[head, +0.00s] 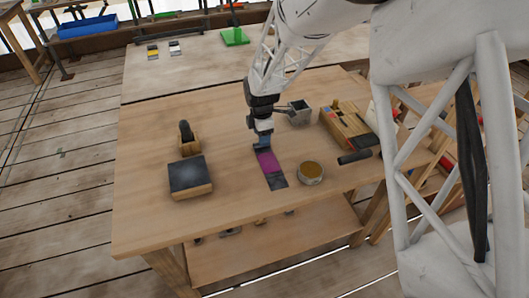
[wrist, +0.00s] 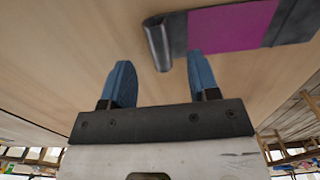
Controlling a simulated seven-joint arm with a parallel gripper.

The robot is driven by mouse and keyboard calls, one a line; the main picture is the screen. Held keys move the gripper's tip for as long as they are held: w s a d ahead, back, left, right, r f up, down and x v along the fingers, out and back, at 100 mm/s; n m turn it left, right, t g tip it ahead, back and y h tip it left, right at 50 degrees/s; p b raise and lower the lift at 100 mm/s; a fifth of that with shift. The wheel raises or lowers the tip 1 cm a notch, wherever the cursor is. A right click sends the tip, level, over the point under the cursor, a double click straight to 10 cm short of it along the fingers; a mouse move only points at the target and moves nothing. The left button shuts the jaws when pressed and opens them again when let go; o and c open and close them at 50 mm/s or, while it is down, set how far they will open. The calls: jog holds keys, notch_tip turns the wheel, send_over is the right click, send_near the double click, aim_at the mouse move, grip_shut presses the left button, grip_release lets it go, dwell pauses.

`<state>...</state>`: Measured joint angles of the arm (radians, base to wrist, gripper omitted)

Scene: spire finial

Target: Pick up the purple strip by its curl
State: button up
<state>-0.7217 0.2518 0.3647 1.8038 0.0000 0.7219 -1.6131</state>
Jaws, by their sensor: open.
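The purple strip (head: 268,162) lies on the wooden table, purple in the middle with dark grey ends. In the wrist view the purple part (wrist: 232,25) is at the upper right. The strip's curl (wrist: 158,45), a dark grey rolled-up end, stands at its left end. My gripper (head: 262,146) is over the curl end of the strip in the head view and hides that end. In the wrist view my gripper (wrist: 160,58) is open, with its two blue fingers apart and the curl showing between and just beyond their tips. I cannot tell whether either finger touches it.
A round tin (head: 311,173) stands right of the strip. A grey cup (head: 300,113) is behind it. A wooden box (head: 346,124) and a black handle (head: 355,157) are at the right. A dark-topped block (head: 190,176) and a wooden holder (head: 188,143) stand left. The front left table is clear.

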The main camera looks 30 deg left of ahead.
aim_at(267, 157)
jog(key=shift+f, duration=1.8)
grip_shut()
